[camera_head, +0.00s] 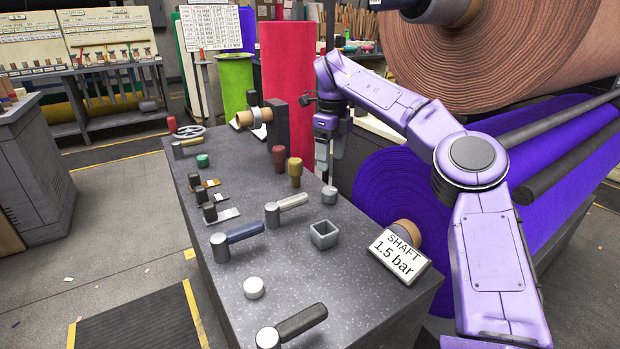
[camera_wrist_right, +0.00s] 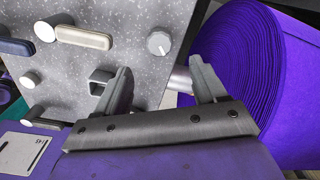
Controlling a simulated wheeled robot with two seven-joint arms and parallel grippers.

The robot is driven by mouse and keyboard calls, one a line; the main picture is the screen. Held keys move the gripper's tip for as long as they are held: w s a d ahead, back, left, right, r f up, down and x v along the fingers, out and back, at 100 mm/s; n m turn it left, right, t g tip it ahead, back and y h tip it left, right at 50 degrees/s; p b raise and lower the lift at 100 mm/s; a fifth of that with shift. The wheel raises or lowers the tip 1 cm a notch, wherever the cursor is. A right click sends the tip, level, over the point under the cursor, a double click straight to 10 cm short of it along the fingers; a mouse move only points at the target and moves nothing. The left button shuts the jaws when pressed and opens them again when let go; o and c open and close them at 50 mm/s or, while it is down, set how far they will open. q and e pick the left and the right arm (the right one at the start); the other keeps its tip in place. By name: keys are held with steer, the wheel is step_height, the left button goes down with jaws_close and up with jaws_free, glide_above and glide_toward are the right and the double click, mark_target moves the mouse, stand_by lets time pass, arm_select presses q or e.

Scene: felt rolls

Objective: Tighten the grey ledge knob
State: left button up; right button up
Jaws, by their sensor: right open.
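The grey ledge knob (camera_head: 329,195) is a short round knob near the right edge of the dark speckled bench top. In the right wrist view the knob (camera_wrist_right: 159,43) shows a pale round face, just beyond the fingertips and roughly midway between them. My right gripper (camera_head: 325,176) points down from above, close over the knob in the head view. In the right wrist view its two fingers (camera_wrist_right: 161,66) are spread apart with nothing between them. Whether the fingertips reach down beside the knob cannot be told. My left gripper is not in view.
A square grey socket (camera_head: 324,234) and a beige lever (camera_head: 292,201) stand near the knob. Red (camera_head: 279,158) and tan (camera_head: 295,172) handles stand behind it. A purple felt roll (camera_head: 385,190) and a shaft sign (camera_head: 399,256) flank the bench's right side.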

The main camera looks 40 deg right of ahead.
mark_target(328, 189)
step_height(328, 189, down, 10)
steer(key=b, duration=0.3)
steer(key=shift+w+f, duration=0.15)
steer(key=c, duration=1)
